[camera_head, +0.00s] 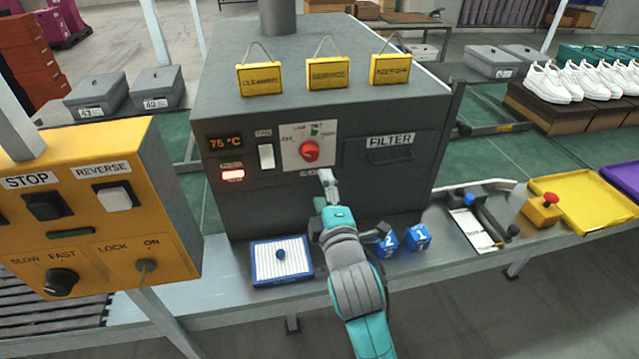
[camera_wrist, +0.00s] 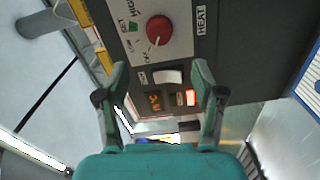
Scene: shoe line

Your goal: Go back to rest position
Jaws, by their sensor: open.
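My gripper (camera_head: 325,188) is in front of the dark grey oven-like machine (camera_head: 220,190), just below its red heat knob (camera_head: 310,151). In the wrist view my gripper (camera_wrist: 158,105) shows two green fingers spread apart with nothing between them. The red knob (camera_wrist: 159,30) lies beyond the fingers, near the top, and looks apart from them. A white rocker switch (camera_wrist: 168,77) and a lit red indicator (camera_wrist: 190,97) show between the fingers. The display (camera_head: 225,142) on the machine reads 75 °C.
A yellow control box (camera_head: 100,215) stands close at left. Yellow tags (camera_head: 328,74) stand on the machine. White shoes (camera_head: 548,82) are at back right.

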